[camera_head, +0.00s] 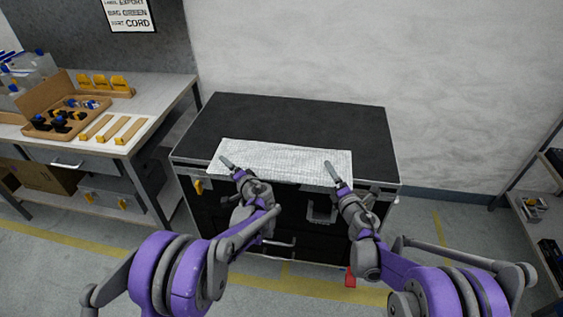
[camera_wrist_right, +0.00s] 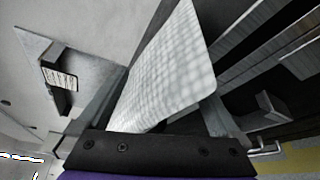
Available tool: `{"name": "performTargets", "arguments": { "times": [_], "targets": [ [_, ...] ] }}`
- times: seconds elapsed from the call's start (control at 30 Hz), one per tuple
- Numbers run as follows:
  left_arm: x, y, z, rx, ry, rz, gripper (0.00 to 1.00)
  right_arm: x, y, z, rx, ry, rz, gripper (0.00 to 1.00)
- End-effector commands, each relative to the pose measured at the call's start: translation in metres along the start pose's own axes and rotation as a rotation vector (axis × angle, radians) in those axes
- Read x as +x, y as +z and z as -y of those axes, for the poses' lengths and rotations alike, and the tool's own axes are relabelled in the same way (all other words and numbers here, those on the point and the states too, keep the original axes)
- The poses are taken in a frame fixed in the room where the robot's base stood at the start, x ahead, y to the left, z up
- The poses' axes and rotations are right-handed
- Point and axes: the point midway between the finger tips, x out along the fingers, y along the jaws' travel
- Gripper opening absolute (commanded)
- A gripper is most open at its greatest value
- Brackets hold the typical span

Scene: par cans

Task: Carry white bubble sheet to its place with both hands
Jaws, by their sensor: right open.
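The white bubble sheet (camera_head: 280,160) lies flat along the front part of the black case's lid, its front edge close to the lid's front edge. My left gripper (camera_head: 228,163) is over the sheet's left end; its fingers overlap in the head view, so I cannot see whether they are parted. My right gripper (camera_head: 332,171) is at the sheet's right end. In the right wrist view the white bubble sheet (camera_wrist_right: 165,70) shows between the parted fingers of my right gripper (camera_wrist_right: 160,112). I cannot tell whether either gripper touches the sheet.
The black case (camera_head: 290,112) stands against the wall, its lid clear behind the sheet. A workbench (camera_head: 160,95) at left holds a cardboard tray (camera_head: 38,125) with small bottles and yellow-tipped pieces. A shelf rack (camera_head: 525,200) stands at right. A wall sign (camera_head: 128,15) hangs above the bench.

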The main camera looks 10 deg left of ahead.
Motion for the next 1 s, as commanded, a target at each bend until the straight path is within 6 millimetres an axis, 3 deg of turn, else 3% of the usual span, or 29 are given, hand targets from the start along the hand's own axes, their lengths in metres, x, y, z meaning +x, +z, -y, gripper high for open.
{"name": "performTargets", "arguments": {
  "times": [0.1, 0.5, 0.57, 1.0],
  "targets": [
    [0.0, 0.0, 0.0, 0.0, 0.0, 0.0, 1.0, 0.0, 0.0, 0.0, 0.0, 0.0, 0.0, 1.0],
    [0.0, 0.0, 0.0, 0.0, 0.0, 0.0, 0.28, 0.0, 0.0, 0.0, -0.001, 0.0, 0.0, 0.28],
    [0.0, 0.0, 0.0, 0.0, 0.0, 0.0, 0.25, 0.0, 0.0, 0.0, -0.001, 0.0, 0.0, 0.17],
    [-0.003, -0.004, 0.01, -0.004, -0.002, -0.002, 0.24, -0.002, 0.004, -0.01, -0.004, 0.002, 0.001, 0.17]
  ]
}}
